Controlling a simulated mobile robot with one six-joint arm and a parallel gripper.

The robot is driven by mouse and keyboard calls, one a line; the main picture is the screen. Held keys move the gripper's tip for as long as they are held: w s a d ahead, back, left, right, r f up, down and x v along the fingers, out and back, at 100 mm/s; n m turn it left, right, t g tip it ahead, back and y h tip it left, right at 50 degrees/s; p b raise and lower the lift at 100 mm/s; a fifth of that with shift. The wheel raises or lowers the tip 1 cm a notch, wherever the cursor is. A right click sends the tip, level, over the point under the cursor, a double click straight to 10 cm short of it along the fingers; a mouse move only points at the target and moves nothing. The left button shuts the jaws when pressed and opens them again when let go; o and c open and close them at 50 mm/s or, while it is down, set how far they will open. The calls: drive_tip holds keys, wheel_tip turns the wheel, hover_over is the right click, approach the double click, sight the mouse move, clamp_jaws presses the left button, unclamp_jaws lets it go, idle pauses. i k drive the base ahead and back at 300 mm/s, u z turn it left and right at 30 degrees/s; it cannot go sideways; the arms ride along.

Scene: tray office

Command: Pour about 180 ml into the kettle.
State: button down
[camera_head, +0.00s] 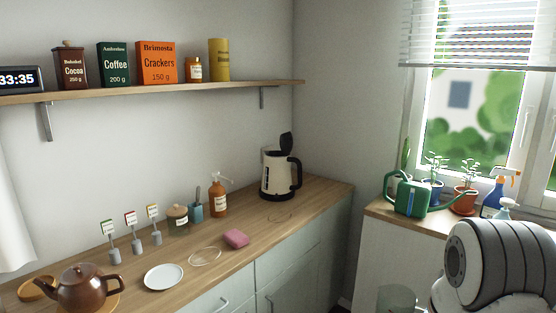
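A cream and black electric kettle (281,174) stands upright at the far end of the wooden counter, near the room corner. Its dark lid (286,142) is raised, and its handle is on the right. The inside of the kettle cannot be seen. A green watering can (411,197) stands on the ledge by the window, with its spout to the right. Part of my arm (497,262) fills the lower right corner. My gripper is not in view.
The counter (215,263) holds a brown teapot (84,287), white plate (164,277), pink sponge (236,238), amber pump bottle (218,196), lidded jar (178,218) and several label stands. Potted plants and spray bottles crowd the window ledge. A clear glass-like vessel (396,300) shows at the bottom.

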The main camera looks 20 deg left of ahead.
sight(277, 175)
drive_tip(key=u, duration=0.5)
drive_tip(key=i, duration=1.4)
drive_tip(key=z, duration=0.45)
